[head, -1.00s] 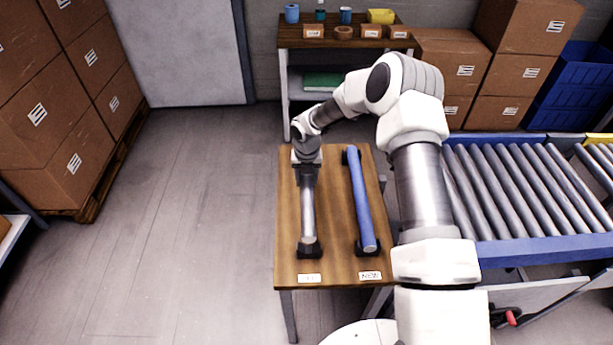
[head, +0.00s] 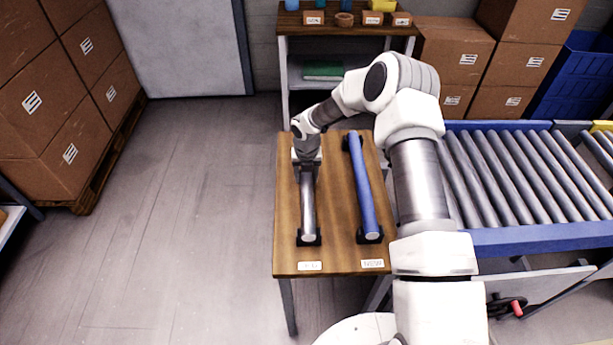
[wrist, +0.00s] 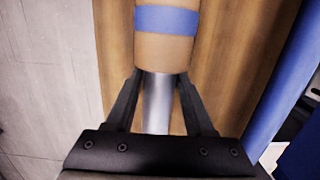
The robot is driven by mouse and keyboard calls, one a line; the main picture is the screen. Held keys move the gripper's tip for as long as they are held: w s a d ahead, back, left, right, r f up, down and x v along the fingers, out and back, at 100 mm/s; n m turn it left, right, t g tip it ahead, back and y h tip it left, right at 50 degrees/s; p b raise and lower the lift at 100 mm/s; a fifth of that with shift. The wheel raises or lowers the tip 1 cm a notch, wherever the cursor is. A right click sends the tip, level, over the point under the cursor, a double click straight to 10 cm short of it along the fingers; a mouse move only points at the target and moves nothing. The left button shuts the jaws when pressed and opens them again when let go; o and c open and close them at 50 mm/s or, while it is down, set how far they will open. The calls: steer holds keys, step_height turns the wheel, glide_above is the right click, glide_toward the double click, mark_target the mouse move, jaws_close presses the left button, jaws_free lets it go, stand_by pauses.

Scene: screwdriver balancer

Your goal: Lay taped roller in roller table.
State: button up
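The taped roller shows in the wrist view as a tan-wrapped section with a blue band (wrist: 166,20), in line with a bare metal section (wrist: 157,100). In the head view its grey metal part (head: 308,205) lies along the left of the wooden table, its near end in a black holder. My gripper (head: 307,163) is over its far part and hides the rest. In the wrist view the fingers (wrist: 160,78) stand apart on either side of the roller, with gaps beside the metal; fingertip contact is unclear. The roller table (head: 520,240) has a blue frame, at the right.
A blue roller (head: 363,190) lies parallel on the wooden table (head: 335,258), right of the grey one, near a "NEW" label (head: 372,264). Shelves (head: 340,42) and cartons (head: 470,65) stand behind. The floor (head: 190,220) at left is clear.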

steer(key=o, duration=0.4)
steer(key=shift+s, duration=0.1)
steer(key=r, duration=0.5)
steer(key=s+r, duration=0.1)
steer(key=r, duration=0.5)
steer(key=s+r, duration=0.1)
steer(key=r, duration=0.5)
steer(key=shift+r, duration=0.2)
steer(key=s+d+r+m+t+h, duration=0.1)
steer(key=s+d+r+m, duration=0.3)
steer(key=s+r+m, duration=0.5)
steer(key=s+d+r+m+t+h, duration=0.1)
steer(key=s+d+r+m, duration=0.45)
steer(key=r+m, duration=0.45)
steer(key=s+d+r+m, duration=0.1)
steer(key=s+m, duration=0.4)
steer(key=s, duration=0.1)
steer(key=s+r+m+t+y, duration=0.1)
steer(key=s+m, duration=0.5)
steer(key=s+d+r+m+t+y, duration=0.1)
steer(key=s+r+m, duration=0.1)
steer(key=s+m, duration=0.4)
steer(key=shift+s+d, duration=0.3)
